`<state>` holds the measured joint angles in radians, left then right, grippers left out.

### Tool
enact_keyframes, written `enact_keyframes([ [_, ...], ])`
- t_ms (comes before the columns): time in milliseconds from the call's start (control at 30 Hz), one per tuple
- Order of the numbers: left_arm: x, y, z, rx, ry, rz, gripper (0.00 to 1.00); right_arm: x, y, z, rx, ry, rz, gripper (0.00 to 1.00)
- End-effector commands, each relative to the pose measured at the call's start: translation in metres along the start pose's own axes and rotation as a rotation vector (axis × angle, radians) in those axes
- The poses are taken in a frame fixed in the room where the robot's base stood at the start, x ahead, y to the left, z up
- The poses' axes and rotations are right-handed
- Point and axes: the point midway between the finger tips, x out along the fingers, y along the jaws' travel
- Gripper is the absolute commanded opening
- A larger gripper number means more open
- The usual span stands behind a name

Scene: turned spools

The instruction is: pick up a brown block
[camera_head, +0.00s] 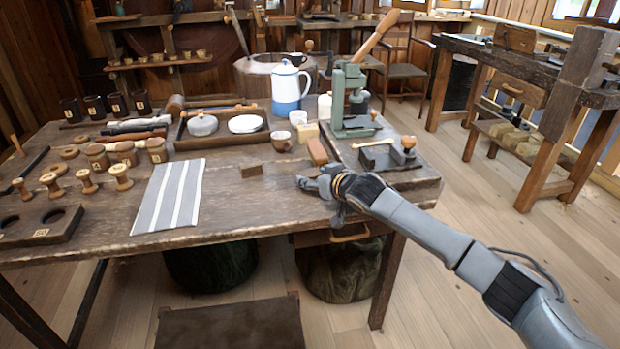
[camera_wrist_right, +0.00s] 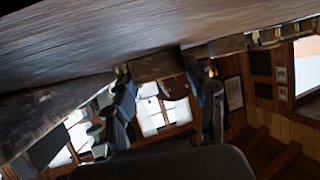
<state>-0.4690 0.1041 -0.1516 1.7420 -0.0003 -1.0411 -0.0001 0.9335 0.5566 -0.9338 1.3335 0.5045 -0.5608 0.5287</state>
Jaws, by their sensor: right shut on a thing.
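In the right wrist view a dark brown block (camera_wrist_right: 155,66) shows between the two fingers of my right gripper (camera_wrist_right: 168,95), close against the table surface. The gripper is shut on it. I cannot tell whether both views show the same block. My left gripper is out of view.
A striped cloth (camera_head: 171,196) lies left of the block. Behind stand a cup (camera_head: 281,141), a blue and white jug (camera_head: 287,88) and a green press (camera_head: 349,100). An orange-brown block (camera_head: 317,151) is just behind the gripper. Turned spools (camera_head: 120,177) stand at the left.

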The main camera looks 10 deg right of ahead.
Motion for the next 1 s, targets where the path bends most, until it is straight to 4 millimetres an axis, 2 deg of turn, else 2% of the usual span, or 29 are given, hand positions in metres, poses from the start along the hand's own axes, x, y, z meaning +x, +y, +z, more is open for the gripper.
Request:
enact_keyframes([
  [267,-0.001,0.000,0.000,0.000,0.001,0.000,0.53,-0.001,0.000,-0.002,0.000,0.000,0.000,0.31],
  [367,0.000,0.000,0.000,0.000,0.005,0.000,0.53,-0.004,0.000,-0.009,0.001,0.001,0.000,0.31],
  [433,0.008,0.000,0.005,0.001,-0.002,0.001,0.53,-0.006,0.000,-0.017,0.002,0.003,-0.001,0.31],
  [567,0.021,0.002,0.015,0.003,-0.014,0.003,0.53,-0.011,-0.001,-0.039,0.002,0.005,-0.001,0.31],
  [867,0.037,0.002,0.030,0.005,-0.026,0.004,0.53,0.012,-0.007,-0.111,0.002,0.004,-0.002,0.31],
  [1000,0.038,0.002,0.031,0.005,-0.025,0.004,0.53,0.031,-0.009,-0.124,0.003,0.000,-0.001,0.31],
])
